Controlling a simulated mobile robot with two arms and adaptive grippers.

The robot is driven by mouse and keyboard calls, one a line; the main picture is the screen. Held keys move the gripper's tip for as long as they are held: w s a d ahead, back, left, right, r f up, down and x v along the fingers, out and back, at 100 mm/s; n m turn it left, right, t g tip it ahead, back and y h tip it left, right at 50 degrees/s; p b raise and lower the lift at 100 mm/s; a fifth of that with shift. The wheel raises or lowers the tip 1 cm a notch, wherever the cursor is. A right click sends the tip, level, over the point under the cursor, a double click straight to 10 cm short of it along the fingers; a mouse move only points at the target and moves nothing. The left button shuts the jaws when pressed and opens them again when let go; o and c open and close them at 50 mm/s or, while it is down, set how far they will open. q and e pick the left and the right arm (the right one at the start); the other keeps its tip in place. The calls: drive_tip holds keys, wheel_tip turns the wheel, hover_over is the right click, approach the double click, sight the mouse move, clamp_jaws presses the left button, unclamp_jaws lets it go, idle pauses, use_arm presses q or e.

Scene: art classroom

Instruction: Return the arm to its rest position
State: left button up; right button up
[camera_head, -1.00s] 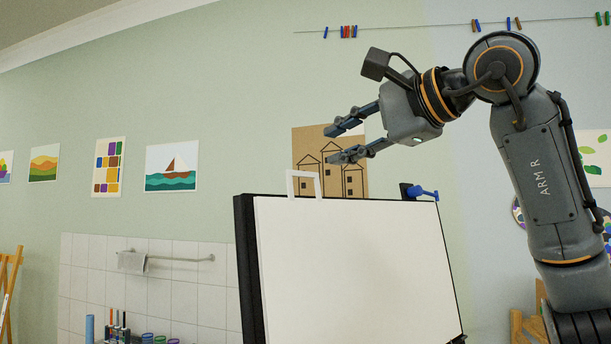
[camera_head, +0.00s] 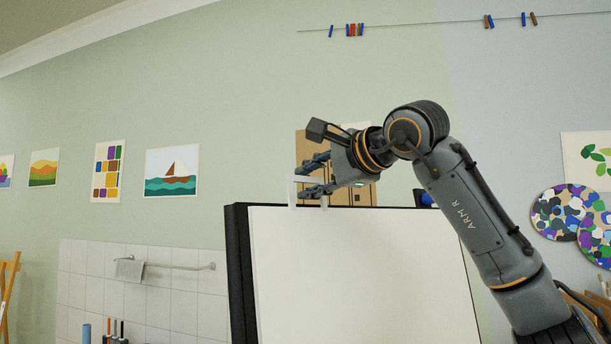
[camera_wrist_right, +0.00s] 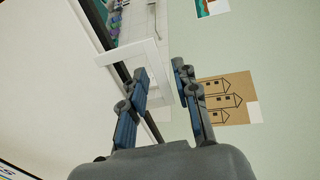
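My right arm (camera_head: 465,215) comes in from the right and bends left over the top of the whiteboard-like panel. My right gripper (camera_head: 299,182) points left at the panel's top edge, and its fingers stand apart. In the right wrist view the two fingers (camera_wrist_right: 159,70) are clearly separated, with nothing gripped. A white open frame (camera_head: 292,194) stands on the panel's top edge beside the fingers. In the right wrist view one bar of this frame (camera_wrist_right: 127,52) shows past the left finger; I cannot tell whether they touch. My left gripper is not in view.
The large white panel (camera_head: 360,280) with a black edge is just below the gripper. A blue clamp (camera_head: 424,198) is partly hidden behind my arm. A brown house drawing (camera_wrist_right: 226,97) hangs on the wall beyond. Open space lies above the arm.

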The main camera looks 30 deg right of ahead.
drive_tip(key=shift+w+a+r, duration=0.1)
drive_tip(key=shift+w+a, duration=0.15)
drive_tip(key=shift+w, duration=0.1)
drive_tip(key=c, duration=0.3)
clamp_jaws()
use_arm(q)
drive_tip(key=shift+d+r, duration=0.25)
